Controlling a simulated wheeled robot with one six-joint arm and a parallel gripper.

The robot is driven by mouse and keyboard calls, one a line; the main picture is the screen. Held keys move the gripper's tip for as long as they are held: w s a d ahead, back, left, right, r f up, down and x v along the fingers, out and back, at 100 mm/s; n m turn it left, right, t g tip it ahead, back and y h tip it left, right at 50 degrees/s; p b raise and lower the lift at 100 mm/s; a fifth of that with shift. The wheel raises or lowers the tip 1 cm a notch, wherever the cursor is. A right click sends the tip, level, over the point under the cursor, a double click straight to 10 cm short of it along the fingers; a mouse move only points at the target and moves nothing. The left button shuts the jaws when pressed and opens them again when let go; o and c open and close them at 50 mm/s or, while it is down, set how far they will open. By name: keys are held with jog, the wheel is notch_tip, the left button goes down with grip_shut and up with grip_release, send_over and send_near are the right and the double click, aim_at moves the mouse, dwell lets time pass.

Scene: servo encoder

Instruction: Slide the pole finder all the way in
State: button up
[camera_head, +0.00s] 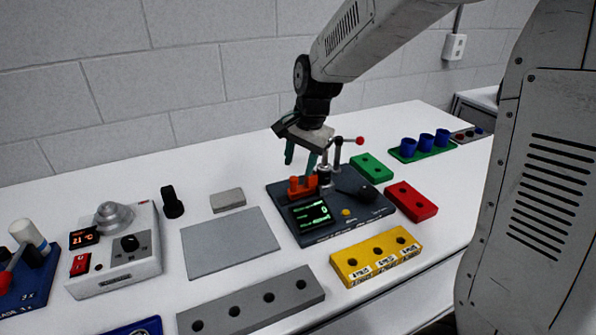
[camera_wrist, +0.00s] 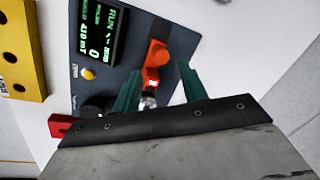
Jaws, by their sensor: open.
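A dark device (camera_head: 345,218) with a lit green screen sits on the table. An orange slide-like piece (camera_head: 302,187), which appears to be the pole finder, stands on its back left part. It also shows in the wrist view (camera_wrist: 157,54), with a small bright spot near its lower end. My gripper (camera_head: 301,162) is open above and behind this orange piece, with its two green fingers apart. In the wrist view, the fingertips (camera_wrist: 159,72) lie on either side of the orange piece's lower end. I cannot tell whether they touch it. How far in it sits is unclear.
A metal post with a red-knobbed lever (camera_head: 347,141) rises right behind the device. Green (camera_head: 371,167), red (camera_head: 411,201) and yellow (camera_head: 376,256) blocks with holes stand nearby. A bare grey mat (camera_head: 232,243) lies to the left, beyond it a white heater-like unit (camera_head: 117,250).

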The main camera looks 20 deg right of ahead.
jog(key=shift+s+d+r, duration=0.15)
jog(key=shift+r, duration=0.75)
jog(key=shift+s+d+r, duration=0.1)
jog(key=shift+r, duration=0.75)
jog(key=s+d+r+n, duration=0.1)
jog(key=s+n, duration=0.2)
jog(key=s, duration=0.6)
jog(key=s+d+r+n+h, duration=0.1)
jog(key=s+n, duration=0.3)
jog(key=s, duration=0.6)
jog(key=s+d+r+n, duration=0.1)
jog(key=s+r+n, duration=0.1)
jog(key=s, duration=0.8)
jog(key=shift+d+n, duration=0.35)
jog(key=shift+n, duration=0.35)
